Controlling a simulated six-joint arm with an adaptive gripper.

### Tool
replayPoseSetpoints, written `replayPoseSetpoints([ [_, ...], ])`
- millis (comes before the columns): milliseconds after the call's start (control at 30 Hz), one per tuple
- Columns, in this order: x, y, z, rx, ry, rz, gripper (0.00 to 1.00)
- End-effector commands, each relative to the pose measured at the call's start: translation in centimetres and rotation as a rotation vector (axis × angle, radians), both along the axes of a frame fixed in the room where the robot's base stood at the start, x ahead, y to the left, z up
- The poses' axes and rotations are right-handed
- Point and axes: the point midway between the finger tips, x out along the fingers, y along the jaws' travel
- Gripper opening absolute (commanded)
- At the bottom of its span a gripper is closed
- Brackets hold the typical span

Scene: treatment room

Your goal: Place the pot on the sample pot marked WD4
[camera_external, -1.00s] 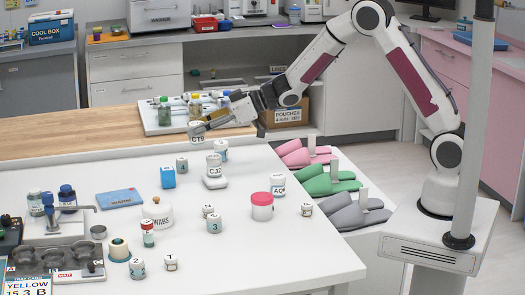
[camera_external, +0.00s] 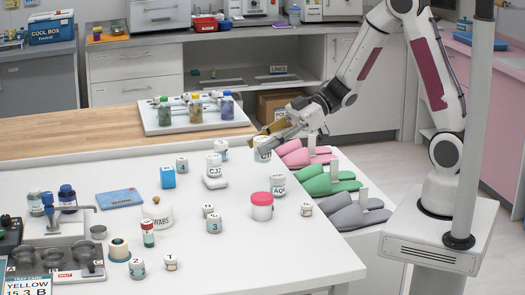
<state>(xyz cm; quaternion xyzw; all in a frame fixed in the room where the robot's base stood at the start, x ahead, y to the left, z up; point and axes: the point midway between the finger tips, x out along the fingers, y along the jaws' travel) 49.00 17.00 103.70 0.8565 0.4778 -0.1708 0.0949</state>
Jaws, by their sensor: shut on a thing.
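My gripper (camera_external: 264,139) is shut on a small white pot (camera_external: 263,153) with dark lettering, near the far right corner of the white table (camera_external: 330,262). I cannot tell how high above the table the pot is. No label reading WD4 can be made out. A white pot (camera_external: 221,151) with a bluish label stands left of my gripper, its lettering too small to read. A white item marked CJ2 (camera_external: 213,170) is in front of it. A white pot marked AQ (camera_external: 278,186) stands nearer the right edge.
A pink-lidded tub (camera_external: 262,207), a WABS bottle (camera_external: 158,214) and several small labelled pots stand on the table. A tray with coloured bottles (camera_external: 190,127) lies behind. Coloured slippers (camera_external: 328,180) are beyond the right edge. The front right of the table is clear.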

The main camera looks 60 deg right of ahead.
Motion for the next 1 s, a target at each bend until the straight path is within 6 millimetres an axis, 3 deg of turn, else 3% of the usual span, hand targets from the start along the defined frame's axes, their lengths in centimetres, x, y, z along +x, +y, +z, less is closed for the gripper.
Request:
replayPoseSetpoints([
  [533, 0.0, 0.1, -0.2, 0.001, 0.001, 0.003, 0.09],
  [1000, 0.0, 0.1, -4.7, 0.000, 0.003, 0.003, 0.09],
])
